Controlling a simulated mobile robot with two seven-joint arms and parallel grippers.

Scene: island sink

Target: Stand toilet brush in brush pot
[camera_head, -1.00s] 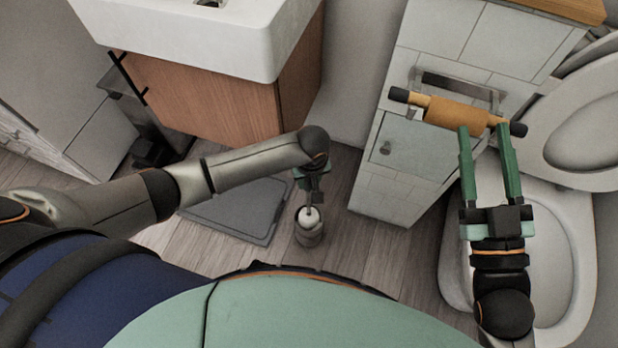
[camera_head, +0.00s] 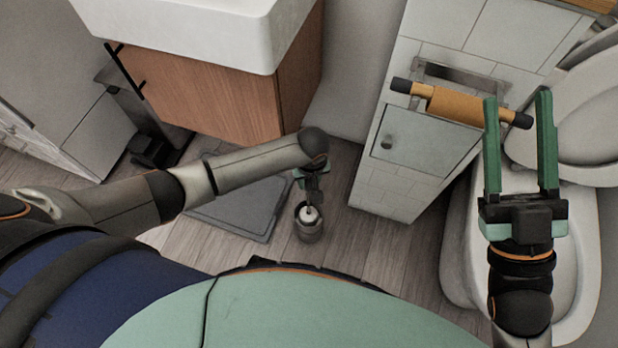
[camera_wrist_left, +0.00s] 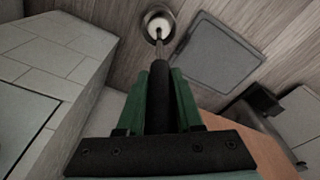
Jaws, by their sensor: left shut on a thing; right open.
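My left gripper (camera_head: 313,182) is shut on the dark handle of the toilet brush, low over the floor. In the left wrist view the toilet brush (camera_wrist_left: 166,80) runs away from between the green fingers, with a thin shaft and a pale head. The brush pot (camera_head: 309,229) is a grey cylinder standing on the wood floor. The white brush head (camera_head: 309,214) is within the pot's mouth; how deep it sits I cannot tell. The pot's rim (camera_wrist_left: 148,15) rings the head in the left wrist view. My right gripper (camera_head: 519,95) is open and empty above the toilet.
A grey mat (camera_head: 243,212) lies left of the pot. A tiled cabinet (camera_head: 392,183) with a roll holder (camera_head: 458,104) stands to the right. The toilet (camera_head: 462,245) is further right. A wooden vanity with a sink (camera_head: 205,85) stands behind. Bare floor surrounds the pot.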

